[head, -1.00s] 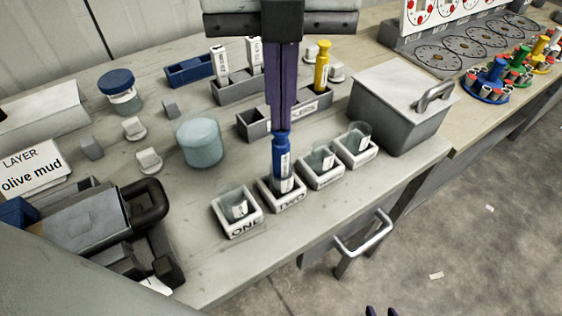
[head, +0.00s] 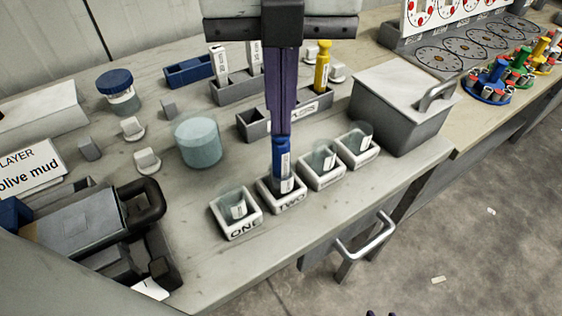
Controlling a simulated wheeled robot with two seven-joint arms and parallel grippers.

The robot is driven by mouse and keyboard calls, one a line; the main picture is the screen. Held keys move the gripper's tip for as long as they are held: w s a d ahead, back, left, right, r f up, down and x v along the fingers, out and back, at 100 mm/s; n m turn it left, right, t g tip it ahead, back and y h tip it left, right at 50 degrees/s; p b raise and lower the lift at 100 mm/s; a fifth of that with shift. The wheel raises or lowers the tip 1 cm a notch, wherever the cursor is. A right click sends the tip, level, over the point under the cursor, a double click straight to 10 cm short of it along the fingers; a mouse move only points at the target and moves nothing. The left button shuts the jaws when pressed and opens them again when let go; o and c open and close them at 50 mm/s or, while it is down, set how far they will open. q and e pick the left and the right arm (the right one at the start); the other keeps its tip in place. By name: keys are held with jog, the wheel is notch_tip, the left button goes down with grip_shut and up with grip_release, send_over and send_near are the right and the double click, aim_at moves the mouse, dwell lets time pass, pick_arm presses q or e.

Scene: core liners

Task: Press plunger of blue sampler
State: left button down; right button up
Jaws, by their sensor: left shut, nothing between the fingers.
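The blue sampler (head: 282,158) stands upright in the white tray marked TWO (head: 290,207), in a clear cup there. My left gripper (head: 281,134) points straight down above it. Its purple fingers are shut together, with their tips at the top of the blue sampler, seemingly touching it. The fingers hide the sampler's very top, so I cannot tell how far its plunger is in. My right gripper (head: 381,313) shows only as two dark tips, set apart, at the bottom edge.
Trays with cups stand on both sides: ONE (head: 243,228) to the left, two more (head: 322,180) to the right. A yellow sampler (head: 322,66) stands in the rack behind. A grey lidded box (head: 398,118) stands at the right. The front bench strip is clear.

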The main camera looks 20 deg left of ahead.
pick_arm(q)
jog(key=shift+f, duration=0.3)
jog(key=shift+r, duration=0.1)
notch_tip(320, 180, up, 7)
jog(key=p, duration=0.4)
dwell(0.5)
dwell(0.4)
